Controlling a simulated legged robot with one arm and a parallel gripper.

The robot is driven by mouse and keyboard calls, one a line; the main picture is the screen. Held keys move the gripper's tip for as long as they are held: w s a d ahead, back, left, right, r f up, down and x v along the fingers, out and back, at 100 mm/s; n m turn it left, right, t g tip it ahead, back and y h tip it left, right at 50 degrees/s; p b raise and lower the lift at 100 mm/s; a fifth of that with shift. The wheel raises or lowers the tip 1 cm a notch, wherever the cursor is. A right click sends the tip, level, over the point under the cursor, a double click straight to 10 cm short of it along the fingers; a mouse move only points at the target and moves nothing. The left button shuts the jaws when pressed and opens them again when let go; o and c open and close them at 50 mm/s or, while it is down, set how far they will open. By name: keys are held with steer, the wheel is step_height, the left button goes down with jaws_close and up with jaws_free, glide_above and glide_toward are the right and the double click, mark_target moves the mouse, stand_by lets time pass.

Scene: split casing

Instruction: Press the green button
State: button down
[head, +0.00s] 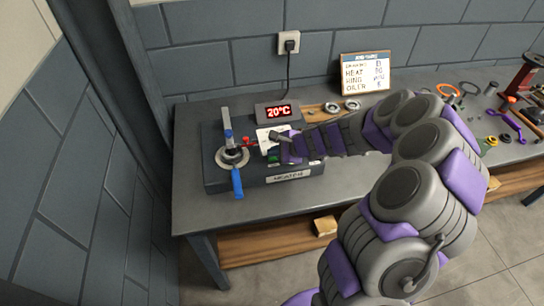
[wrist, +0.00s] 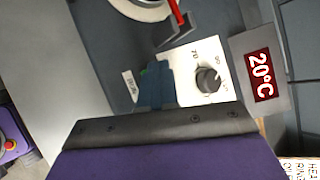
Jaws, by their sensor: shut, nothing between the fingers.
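The green button (head: 274,157) shows as a small green patch on the front right part of the dark heater box (head: 222,181). In the wrist view only a sliver of green (wrist: 144,72) shows beside my fingertips, and the rest is hidden behind them. My gripper (wrist: 157,68) is shut and empty, with its fingertips over or right beside the button. I cannot tell whether they touch it. In the head view my arm reaches in from the right and its end covers part of the panel.
A dial knob (wrist: 207,78) on a white plate sits close beside my fingers. A display (head: 278,112) reads 20°C. A round fitting with a blue-handled clamp (head: 237,183) stands on the box's left. Tools (head: 510,123) lie at the bench's right. Walls stand behind and left.

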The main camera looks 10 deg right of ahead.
mark_target(274, 158)
steer(key=shift+f, duration=0.3)
steer(key=shift+r, duration=0.1)
stand_by(0.4)
steer(key=shift+r+p, duration=0.8)
steer(key=shift+r, duration=0.05)
step_height(274, 158, up, 5)
steer(key=p, duration=0.4)
stand_by(0.7)
